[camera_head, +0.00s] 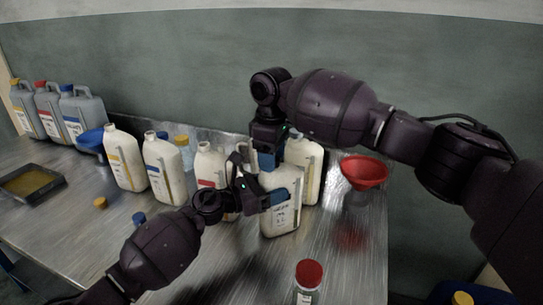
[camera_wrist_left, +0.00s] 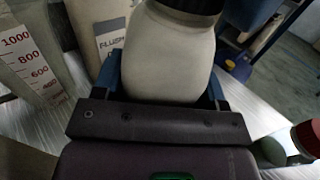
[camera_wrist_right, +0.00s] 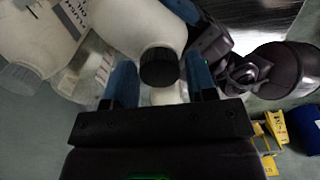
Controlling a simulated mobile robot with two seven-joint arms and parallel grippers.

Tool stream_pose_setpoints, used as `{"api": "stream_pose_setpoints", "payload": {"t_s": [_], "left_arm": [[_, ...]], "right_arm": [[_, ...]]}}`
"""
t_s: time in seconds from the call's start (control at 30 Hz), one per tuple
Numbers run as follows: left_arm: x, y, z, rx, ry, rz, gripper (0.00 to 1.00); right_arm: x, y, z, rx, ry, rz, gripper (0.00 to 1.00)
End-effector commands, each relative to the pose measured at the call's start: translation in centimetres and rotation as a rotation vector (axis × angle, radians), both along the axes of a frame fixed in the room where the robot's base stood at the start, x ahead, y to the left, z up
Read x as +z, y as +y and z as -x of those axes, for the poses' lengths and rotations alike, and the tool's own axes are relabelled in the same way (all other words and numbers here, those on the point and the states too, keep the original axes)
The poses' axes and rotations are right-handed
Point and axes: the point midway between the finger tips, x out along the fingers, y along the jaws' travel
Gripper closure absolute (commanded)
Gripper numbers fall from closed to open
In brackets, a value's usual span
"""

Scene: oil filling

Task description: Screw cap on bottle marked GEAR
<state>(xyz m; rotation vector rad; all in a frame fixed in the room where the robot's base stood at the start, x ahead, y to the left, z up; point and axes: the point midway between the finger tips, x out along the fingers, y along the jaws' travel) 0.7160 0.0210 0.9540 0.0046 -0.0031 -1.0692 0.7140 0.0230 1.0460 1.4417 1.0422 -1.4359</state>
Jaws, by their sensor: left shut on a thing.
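A white bottle (camera_head: 281,219) stands on the bench in the head view; its label is too small to read. My left gripper (camera_head: 272,197) is shut around its body, with one blue finger on each side in the left wrist view. A black cap (camera_wrist_right: 160,68) sits at the bottle's mouth; how tightly it is seated I cannot tell. My right gripper (camera_head: 266,156) is above the bottle and points down. Its blue fingers are open on either side of the cap, with gaps showing in the right wrist view. My right gripper hides the cap in the head view.
A white bottle marked FLUSH (camera_wrist_left: 108,32) stands close behind. A red funnel (camera_head: 364,172) is to the right, and a red-capped bottle (camera_head: 309,278) is at the front. Loose yellow (camera_head: 100,202) and blue (camera_head: 139,218) caps lie left. More bottles line the back left.

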Motion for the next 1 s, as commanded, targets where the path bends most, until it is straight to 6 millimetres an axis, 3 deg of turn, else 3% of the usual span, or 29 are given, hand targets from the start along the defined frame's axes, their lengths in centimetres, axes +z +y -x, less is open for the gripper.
{"api": "stream_pose_setpoints", "payload": {"t_s": [0.1, 0.47, 0.57, 1.0], "left_arm": [[0.0, 0.0, 0.0, 0.000, 0.000, -0.001, 1.00], [0.0, 0.0, 0.0, 0.000, 0.000, -0.001, 1.00], [0.0, 0.0, 0.0, 0.000, 0.000, -0.001, 1.00], [0.0, 0.0, 0.0, 0.000, 0.000, -0.001, 1.00]], "right_arm": [[0.0, 0.0, 0.0, 0.000, 0.000, 0.000, 0.32], [0.5, 0.0, 0.0, 0.000, -0.001, 0.000, 0.32], [1.6, 0.0, 0.0, 0.000, -0.001, -0.001, 0.32], [9.6, 0.0, 0.0, 0.000, -0.002, -0.002, 0.32]]}}
